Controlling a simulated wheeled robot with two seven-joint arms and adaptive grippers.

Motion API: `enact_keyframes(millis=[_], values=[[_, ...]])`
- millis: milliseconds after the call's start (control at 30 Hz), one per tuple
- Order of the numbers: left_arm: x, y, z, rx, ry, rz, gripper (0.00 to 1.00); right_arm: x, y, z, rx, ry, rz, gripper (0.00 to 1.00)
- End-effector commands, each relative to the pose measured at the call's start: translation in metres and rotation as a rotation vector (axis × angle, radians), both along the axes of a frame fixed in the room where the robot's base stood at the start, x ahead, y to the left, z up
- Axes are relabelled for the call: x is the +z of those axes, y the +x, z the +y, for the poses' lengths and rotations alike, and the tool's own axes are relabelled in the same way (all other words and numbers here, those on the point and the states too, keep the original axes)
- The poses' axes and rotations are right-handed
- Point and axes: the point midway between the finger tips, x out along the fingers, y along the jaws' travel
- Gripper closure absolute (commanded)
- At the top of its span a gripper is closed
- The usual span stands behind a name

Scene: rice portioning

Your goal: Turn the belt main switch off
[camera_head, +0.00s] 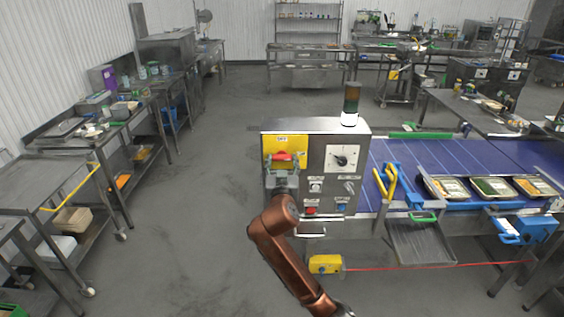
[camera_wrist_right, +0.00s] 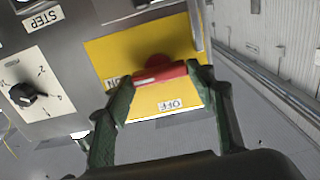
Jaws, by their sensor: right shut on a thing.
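The belt main switch is a red rotary handle (camera_head: 283,157) on a yellow plate (camera_head: 299,148) at the upper left of the grey control box's front. In the right wrist view, the red handle (camera_wrist_right: 160,74) lies across the yellow plate (camera_wrist_right: 110,55), with a pale stripe along its left part. The ON label (camera_wrist_right: 117,82) is by its left end; the OFF label (camera_wrist_right: 170,104) is below it. My right gripper (camera_head: 281,170) is at the handle. In the wrist view, its green fingers (camera_wrist_right: 161,85) are shut on the handle, one at each end. My left gripper is not in view.
The control box (camera_head: 326,126) also carries a dial (camera_head: 341,160), buttons and a signal lamp (camera_head: 350,104). A blue conveyor belt (camera_head: 430,156) with filled trays (camera_head: 492,188) runs to the right. A yellow box (camera_head: 325,264) with a red cord hangs below. Floor at left is clear.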

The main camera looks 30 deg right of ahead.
Motion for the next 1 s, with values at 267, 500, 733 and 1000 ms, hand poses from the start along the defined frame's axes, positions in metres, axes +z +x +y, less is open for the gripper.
enact_keyframes(millis=[267,500,733,1000], values=[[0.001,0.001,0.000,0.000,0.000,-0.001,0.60,0.000,0.000,0.000,0.001,-0.005,0.003,0.74],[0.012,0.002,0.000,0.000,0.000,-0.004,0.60,0.002,0.000,0.001,0.001,-0.066,0.041,0.74],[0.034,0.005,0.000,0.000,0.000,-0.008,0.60,0.004,0.001,0.001,0.001,-0.207,0.129,0.74],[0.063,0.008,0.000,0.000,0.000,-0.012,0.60,0.004,0.001,0.002,0.002,-0.425,0.262,0.74]])
